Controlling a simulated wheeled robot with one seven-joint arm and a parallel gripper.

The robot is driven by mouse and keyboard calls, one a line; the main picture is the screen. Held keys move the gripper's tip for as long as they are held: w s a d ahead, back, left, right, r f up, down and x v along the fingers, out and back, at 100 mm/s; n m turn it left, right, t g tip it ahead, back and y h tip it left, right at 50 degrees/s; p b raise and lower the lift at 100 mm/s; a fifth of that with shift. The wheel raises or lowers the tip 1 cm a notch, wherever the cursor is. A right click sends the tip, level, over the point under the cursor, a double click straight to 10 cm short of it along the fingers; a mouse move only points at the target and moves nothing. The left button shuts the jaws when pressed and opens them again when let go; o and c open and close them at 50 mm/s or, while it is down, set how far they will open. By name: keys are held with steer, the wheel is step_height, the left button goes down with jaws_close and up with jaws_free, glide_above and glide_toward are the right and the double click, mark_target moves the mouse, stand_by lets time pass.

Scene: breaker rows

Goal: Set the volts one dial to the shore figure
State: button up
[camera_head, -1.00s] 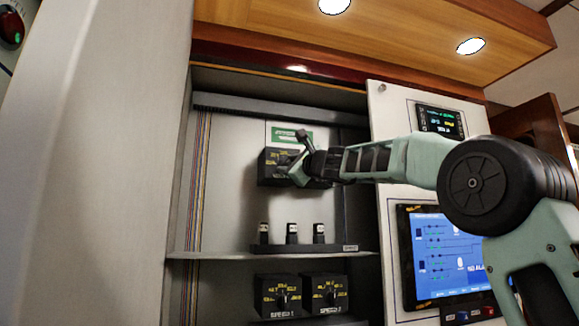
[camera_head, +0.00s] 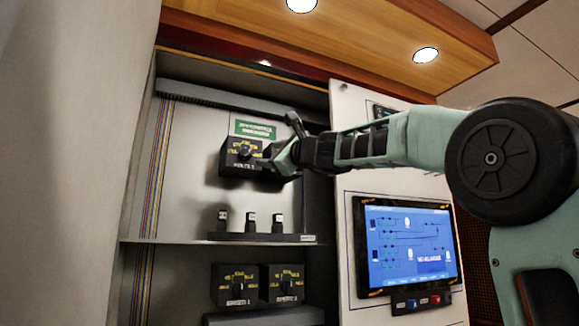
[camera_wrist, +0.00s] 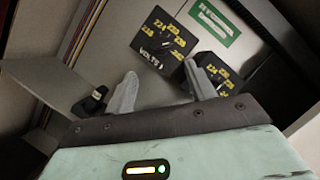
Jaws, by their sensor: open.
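The volts 1 dial (camera_wrist: 160,43) is a black box with yellow figures and a dark knob, on the upper back panel of the cabinet. It also shows in the head view (camera_head: 241,154), left of my gripper. A second similar dial box (camera_wrist: 222,70) sits beside it to the right, partly behind my right finger; its name is hidden. My gripper (camera_wrist: 160,88) is open and empty, its fingers apart in front of the panel. In the head view my gripper (camera_head: 290,140) covers most of the second dial. I cannot read which figure either knob points to.
A green sign (camera_head: 255,129) is above the dials. Several small black switches (camera_head: 250,222) stand on a rail below, over a shelf (camera_head: 180,241). Two speed dials (camera_head: 257,284) sit under that shelf. A blue screen (camera_head: 410,245) is on the right panel.

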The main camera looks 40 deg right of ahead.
steer(key=b+v, duration=0.2)
steer(key=v, duration=0.5)
steer(key=shift+f, duration=0.1)
